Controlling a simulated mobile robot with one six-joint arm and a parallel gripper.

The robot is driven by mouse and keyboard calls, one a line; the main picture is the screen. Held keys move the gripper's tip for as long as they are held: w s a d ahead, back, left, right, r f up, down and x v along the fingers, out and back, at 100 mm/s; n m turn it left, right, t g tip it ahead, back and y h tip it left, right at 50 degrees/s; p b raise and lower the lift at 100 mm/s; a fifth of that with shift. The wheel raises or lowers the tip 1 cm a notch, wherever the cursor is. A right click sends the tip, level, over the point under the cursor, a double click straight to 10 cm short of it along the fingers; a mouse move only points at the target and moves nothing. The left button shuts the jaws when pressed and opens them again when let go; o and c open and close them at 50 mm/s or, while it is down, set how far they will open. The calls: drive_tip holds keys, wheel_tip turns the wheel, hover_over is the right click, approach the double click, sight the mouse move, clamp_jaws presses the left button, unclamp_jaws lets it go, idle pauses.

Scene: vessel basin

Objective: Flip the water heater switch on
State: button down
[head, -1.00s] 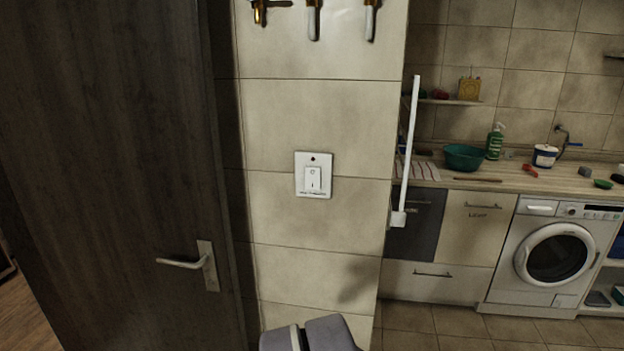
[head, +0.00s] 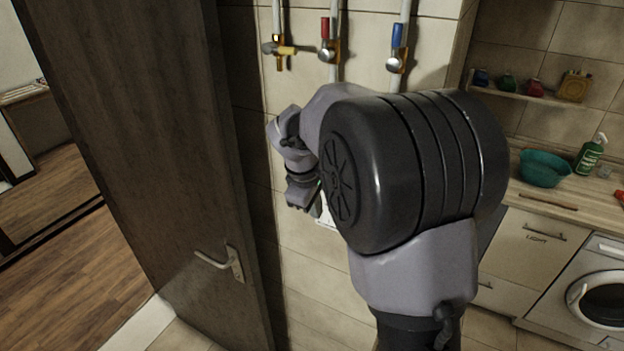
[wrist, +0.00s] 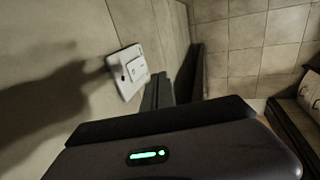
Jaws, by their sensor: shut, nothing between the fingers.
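The water heater switch (wrist: 132,70) is a white plate with a white rocker on the tiled wall, left of centre in the wrist view. In the head view only a small part of the switch plate (head: 326,219) shows; my arm hides the rest. My gripper (head: 314,207) is shut and empty, close in front of the switch. In the wrist view the dark fingers of my gripper (wrist: 158,90) are just right of the plate; I cannot tell whether they touch it. The rocker's position is not clear.
A dark door (head: 130,130) with a metal handle (head: 220,263) stands at the left. Pipes with a red-handled valve (head: 327,42) and a blue-handled valve (head: 397,50) run above the switch. A counter with a green basin (head: 543,168) is at the right.

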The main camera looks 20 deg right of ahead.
sight(327, 220)
drive_tip(key=x, duration=0.3)
drive_tip(key=w+d+x, duration=0.1)
drive_tip(key=x, duration=0.7)
drive_tip(key=shift+w+d+r, duration=0.25)
drive_tip(key=shift+w+d, duration=0.05)
drive_tip(key=shift+w, duration=0.05)
drive_tip(key=shift+w+d+f, duration=0.1)
drive_tip(key=shift+w+d, duration=0.1)
drive_tip(key=shift+d, duration=0.05)
drive_tip(key=shift+w+d+f, duration=0.15)
drive_tip(key=shift+w+d, duration=0.1)
drive_tip(key=shift+d, duration=0.1)
